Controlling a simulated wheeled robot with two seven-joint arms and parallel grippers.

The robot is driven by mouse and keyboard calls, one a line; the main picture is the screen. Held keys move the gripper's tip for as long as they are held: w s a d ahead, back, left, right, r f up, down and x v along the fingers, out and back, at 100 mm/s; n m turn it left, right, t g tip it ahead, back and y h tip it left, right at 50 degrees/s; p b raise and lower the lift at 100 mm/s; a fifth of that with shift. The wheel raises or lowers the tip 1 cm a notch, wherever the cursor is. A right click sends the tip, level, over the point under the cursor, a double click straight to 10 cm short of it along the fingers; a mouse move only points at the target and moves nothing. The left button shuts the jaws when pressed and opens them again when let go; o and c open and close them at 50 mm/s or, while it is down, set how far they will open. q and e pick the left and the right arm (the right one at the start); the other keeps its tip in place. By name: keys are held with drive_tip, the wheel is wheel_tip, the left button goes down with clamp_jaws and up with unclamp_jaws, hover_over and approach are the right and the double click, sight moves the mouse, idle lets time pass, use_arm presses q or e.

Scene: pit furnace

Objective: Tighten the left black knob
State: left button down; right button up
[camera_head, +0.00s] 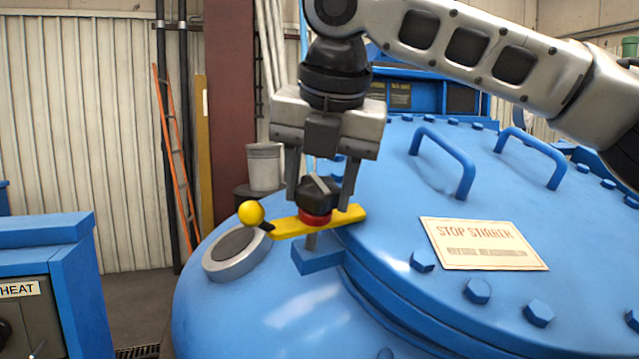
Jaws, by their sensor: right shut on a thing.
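The black knob (318,192) sits on top of a yellow clamp bar (290,228), with a red ring (314,218) under it. The bar lies across the rim of the blue furnace lid (400,190), and a yellow ball (251,212) is at its left end. My right gripper (319,205) points down over the knob, one finger on each side, and is shut on it. The fingers hide part of the knob's sides. My left gripper is not in view.
Two blue handles (445,155) (533,150) rise from the lid, with several bolts around its edge. A sign plate (482,244) lies on the lid. A round grey port (236,250) is left of the clamp. A blue cabinet (45,275) stands at the left.

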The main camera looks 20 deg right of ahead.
drive_tip(key=m, duration=0.8)
drive_tip(key=shift+m, duration=0.3)
drive_tip(key=m, duration=0.4)
drive_tip(key=shift+r+m, duration=0.1)
drive_tip(key=shift+m, duration=2.4)
drive_tip(key=o, duration=1)
